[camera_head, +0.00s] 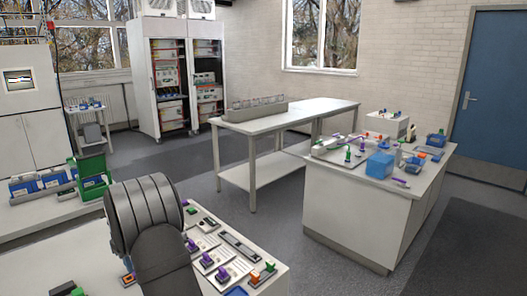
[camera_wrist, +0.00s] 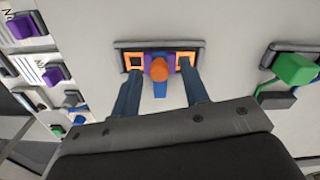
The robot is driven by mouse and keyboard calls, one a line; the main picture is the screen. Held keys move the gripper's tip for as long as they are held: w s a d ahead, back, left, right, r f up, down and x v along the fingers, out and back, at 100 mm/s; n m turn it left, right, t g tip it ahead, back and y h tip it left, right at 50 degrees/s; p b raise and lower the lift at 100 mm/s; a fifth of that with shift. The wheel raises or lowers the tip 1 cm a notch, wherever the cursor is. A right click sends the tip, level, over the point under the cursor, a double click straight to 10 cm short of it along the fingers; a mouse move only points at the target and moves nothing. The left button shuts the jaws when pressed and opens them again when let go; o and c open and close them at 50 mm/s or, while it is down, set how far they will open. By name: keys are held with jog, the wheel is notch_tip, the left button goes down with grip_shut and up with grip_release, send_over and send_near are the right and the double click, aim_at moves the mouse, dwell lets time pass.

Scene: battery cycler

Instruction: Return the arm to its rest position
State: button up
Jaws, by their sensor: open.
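My gripper (camera_wrist: 160,92) shows in the wrist view with its two blue-grey fingers spread apart. Between and just beyond the fingertips is a small holder (camera_wrist: 193,45) with orange squares, a purple part and a round orange knob (camera_wrist: 160,69). I cannot tell whether the fingers touch it. In the head view my dark arm link stands at the lower left over the near bench, and my gripper is hidden there.
Purple-topped modules (camera_wrist: 54,75) line the left of the wrist view, and a green-topped part (camera_wrist: 294,68) is at the right. A second white bench (camera_head: 345,205) stands right, with open floor between.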

jog(key=shift+w+d+f+n, duration=0.1)
jog(key=shift+w+f+n, duration=0.05)
jog(key=shift+n, duration=0.25)
jog(key=shift+w+d+n, duration=0.3)
jog(key=shift+w+n, duration=0.05)
jog(key=shift+n, duration=0.65)
notch_tip(320, 180, up, 17)
jog(key=d+f+n+t+h, duration=0.1)
jog(key=d+f+n+h, duration=0.3)
jog(key=d+f+h, duration=0.3)
jog(key=shift+w+d+h, duration=0.25)
jog(key=shift+d+h, duration=0.55)
jog(key=shift+d, duration=0.3)
